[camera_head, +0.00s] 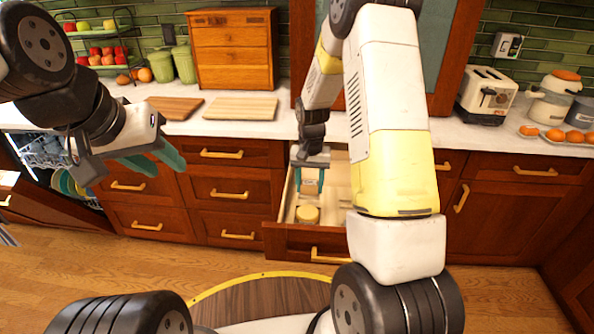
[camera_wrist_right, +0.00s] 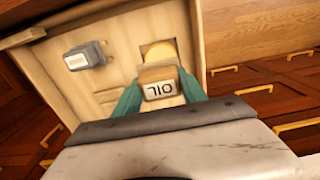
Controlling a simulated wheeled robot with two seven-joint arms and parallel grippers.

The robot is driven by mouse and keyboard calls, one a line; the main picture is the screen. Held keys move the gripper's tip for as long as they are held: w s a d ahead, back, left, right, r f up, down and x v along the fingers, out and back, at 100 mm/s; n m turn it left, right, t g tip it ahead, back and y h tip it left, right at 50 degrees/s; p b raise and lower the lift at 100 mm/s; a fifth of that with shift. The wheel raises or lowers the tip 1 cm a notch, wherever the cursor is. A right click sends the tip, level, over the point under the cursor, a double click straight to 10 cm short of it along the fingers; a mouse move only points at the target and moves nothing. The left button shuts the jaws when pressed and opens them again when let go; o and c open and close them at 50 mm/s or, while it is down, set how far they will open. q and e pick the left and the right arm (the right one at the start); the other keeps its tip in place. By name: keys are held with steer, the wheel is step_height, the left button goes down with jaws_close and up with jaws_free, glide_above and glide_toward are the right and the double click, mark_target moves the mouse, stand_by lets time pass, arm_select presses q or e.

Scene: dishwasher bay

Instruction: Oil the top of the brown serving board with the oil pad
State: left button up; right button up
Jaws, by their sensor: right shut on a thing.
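The brown serving board (camera_head: 174,107) lies flat on the counter at the back left, beside a paler board (camera_head: 241,107). My right gripper (camera_head: 310,184) is low inside the open drawer (camera_head: 284,204). In the right wrist view its teal fingers (camera_wrist_right: 160,92) are shut on the oil pad (camera_wrist_right: 160,90), a block with a tan upper part and a pale face marked OIL. I cannot tell whether the pad touches the drawer bottom. My left gripper (camera_head: 157,162) is open and empty in front of the drawers at the left.
A round yellow-topped item (camera_head: 307,214) stays in the drawer, and a grey labelled block (camera_wrist_right: 85,57) shows in the wrist view. A wooden chest (camera_head: 233,50) and green canisters (camera_head: 184,63) stand behind the boards. A toaster (camera_head: 487,95) is at right. An open dishwasher (camera_head: 45,150) is at left.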

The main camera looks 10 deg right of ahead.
steer(key=shift+s+a+f, duration=0.1)
steer(key=shift+a+f, duration=0.15)
steer(key=shift+f, duration=2.8)
steer(key=shift+f, duration=0.6)
steer(key=shift+r, duration=0.1)
steer(key=shift+r, duration=3.5)
